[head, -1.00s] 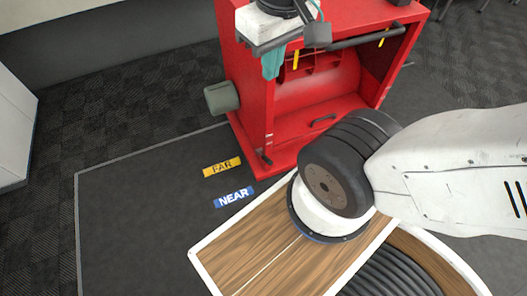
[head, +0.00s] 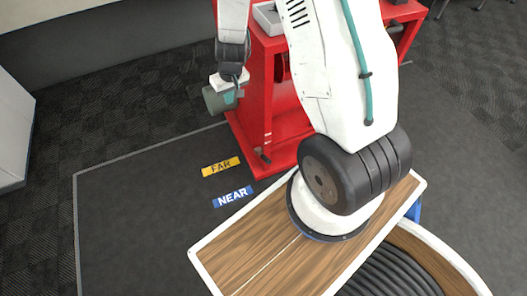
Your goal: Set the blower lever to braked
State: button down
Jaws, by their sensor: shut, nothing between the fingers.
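The red machine (head: 292,128) stands beyond the wooden deck. A small dark lever-like handle (head: 263,155) is at its lower left front edge; I cannot tell whether this is the blower lever or how it is set. A grey-green cylinder (head: 212,99) sticks out of the machine's left side. My gripper (head: 230,98), with teal fingers, is shut and empty. It appears in front of the cylinder and partly covers it; I cannot tell whether they touch. It is above and left of the dark handle. My arm hides much of the machine's front.
A yellow FAR label (head: 221,167) and a blue NEAR label (head: 232,197) lie on the dark floor mat (head: 130,220). My arm stands on the wooden deck (head: 245,255). A pale cabinet (head: 14,125) is at the left edge. The mat's left part is clear.

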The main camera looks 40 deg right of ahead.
jog(key=s+d+f+h, duration=0.1)
jog(key=d+f, duration=0.2)
jog(key=f, duration=0.7)
jog(key=g+h, duration=0.1)
send_over(265, 157)
jog(key=w+a, duration=0.2)
jog(key=w, duration=0.1)
notch_tip(265, 157, down, 11)
jog(key=shift+s+a, duration=0.15)
jog(key=shift+s, duration=0.1)
jog(key=f, duration=0.4)
jog(key=s+d+f, duration=0.1)
jog(key=f, duration=0.7)
jog(key=shift+s+d, duration=0.25)
jog(key=shift+d, duration=0.1)
jog(key=shift+s+f, duration=0.3)
jog(key=shift+f, duration=0.1)
jog(key=shift+s+m, duration=0.1)
jog(key=shift+m, duration=0.2)
